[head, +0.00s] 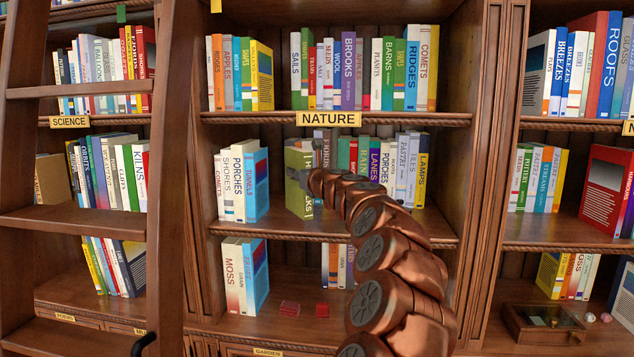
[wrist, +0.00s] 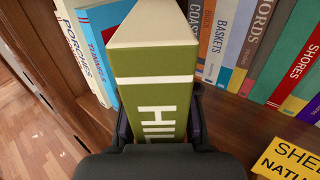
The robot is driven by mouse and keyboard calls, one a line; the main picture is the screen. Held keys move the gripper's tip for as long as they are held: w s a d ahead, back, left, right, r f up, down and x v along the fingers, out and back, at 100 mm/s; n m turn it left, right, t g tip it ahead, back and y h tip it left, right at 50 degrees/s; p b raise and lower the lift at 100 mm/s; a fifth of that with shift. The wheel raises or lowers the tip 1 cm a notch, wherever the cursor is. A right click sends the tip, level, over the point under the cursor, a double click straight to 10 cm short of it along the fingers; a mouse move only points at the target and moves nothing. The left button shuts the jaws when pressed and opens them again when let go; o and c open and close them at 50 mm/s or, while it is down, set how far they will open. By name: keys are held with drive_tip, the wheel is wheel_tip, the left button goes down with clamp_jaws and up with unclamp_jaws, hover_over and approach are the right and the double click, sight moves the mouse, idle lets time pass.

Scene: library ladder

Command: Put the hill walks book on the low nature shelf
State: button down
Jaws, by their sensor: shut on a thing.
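The hill walks book is olive green with a white stripe and white letters. It shows in the head view (head: 299,165) and, with "HIL" readable, in the wrist view (wrist: 150,95). My gripper (wrist: 159,125) is shut on its spine side, a finger on each side; in the head view my gripper (head: 303,178) is partly hidden by my arm. The book is upright at the gap in the middle shelf (head: 270,228), under the NATURE sign (head: 328,119), right of a blue book (head: 256,185). I cannot tell whether it touches the board.
Books including Lanes (head: 374,160) stand right of the gap. A lower shelf below has the Moss book (head: 232,275), small red boxes (head: 322,310) and free room. A ladder (head: 170,180) stands at left. A glass-topped case (head: 543,323) is at lower right.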

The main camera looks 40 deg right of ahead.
drive_tip(key=d+f+p, duration=0.2)
drive_tip(key=d+f, duration=0.2)
drive_tip(key=d, duration=0.4)
drive_tip(key=shift+f, duration=0.15)
idle(0.4)
drive_tip(key=c, duration=0.9)
unclamp_jaws()
drive_tip(key=shift+f, duration=0.15)
drive_tip(key=shift+b+v, duration=1.45)
drive_tip(key=shift+v, duration=4.55)
